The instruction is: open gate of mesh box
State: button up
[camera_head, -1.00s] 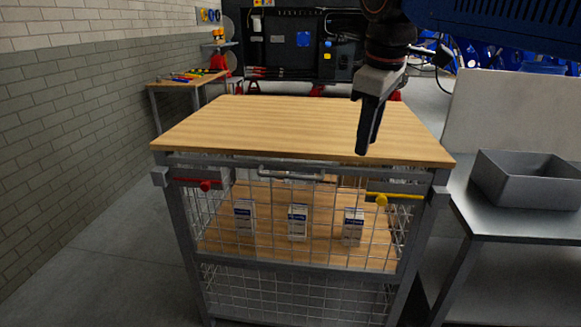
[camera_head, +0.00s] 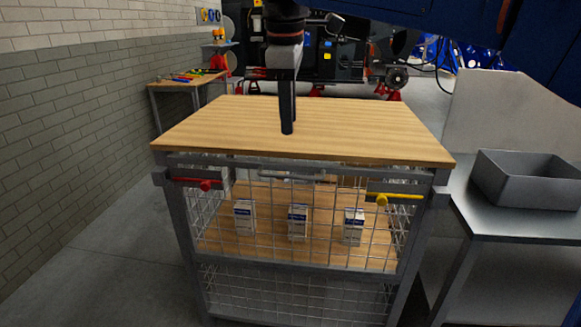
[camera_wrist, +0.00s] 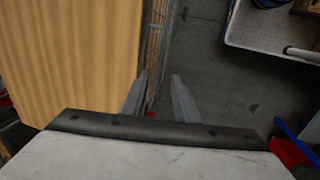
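The mesh box has a wooden top (camera_head: 320,120) and a grey frame. Its upper front mesh gate (camera_head: 270,245) stands upright in the frame and looks closed, with a grey bar handle (camera_head: 290,176) at its top middle. A red latch (camera_head: 205,184) is at the gate's upper left and a yellow latch (camera_head: 381,199) at its upper right. My gripper (camera_head: 287,130) points down and appears in front of the wooden top, above the handle in the picture. In the wrist view, its two fingers (camera_wrist: 160,97) are apart beside the top's edge, and a small red bit shows between them.
Several small white cartons (camera_head: 298,221) stand on the shelf behind the gate. A grey open bin (camera_head: 530,180) sits on a metal table at the right. A workbench with tools (camera_head: 190,80) stands at the back left. The floor left of the box is clear.

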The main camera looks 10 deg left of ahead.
send_near(291, 166)
jog(key=s+f, duration=0.1)
jog(key=f, duration=0.1)
jog(key=s+f, duration=0.1)
jog(key=f, duration=0.4)
jog(key=shift+s+d+f, duration=0.25)
jog(key=shift+s, duration=0.15)
grip_shut()
